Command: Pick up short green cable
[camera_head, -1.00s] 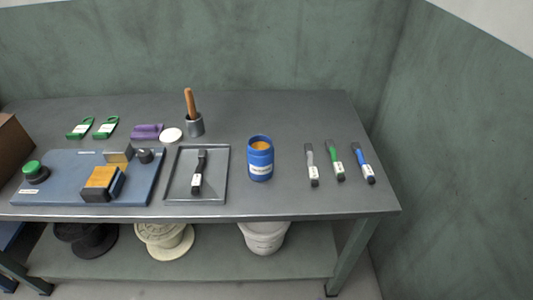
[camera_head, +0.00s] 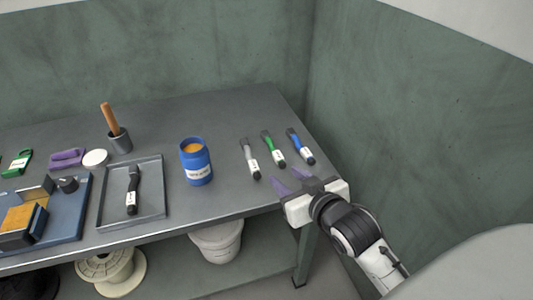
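The short green cable (camera_head: 272,147) lies on the table between a grey cable (camera_head: 249,157) and a blue cable (camera_head: 300,146). It has a dark end and a white label towards the front edge. My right gripper (camera_head: 287,181) is at the table's front right edge, just in front of the cables, with its purple fingertips pointing towards them. Its two fingers are spread apart, with nothing seen between them. My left gripper is not in view.
A blue labelled jar (camera_head: 196,166) stands left of the cables. A metal tray (camera_head: 152,205) holds a black cable (camera_head: 132,190). A cup with a wooden handle (camera_head: 119,141) stands behind. The green wall (camera_head: 420,120) rises close on the right.

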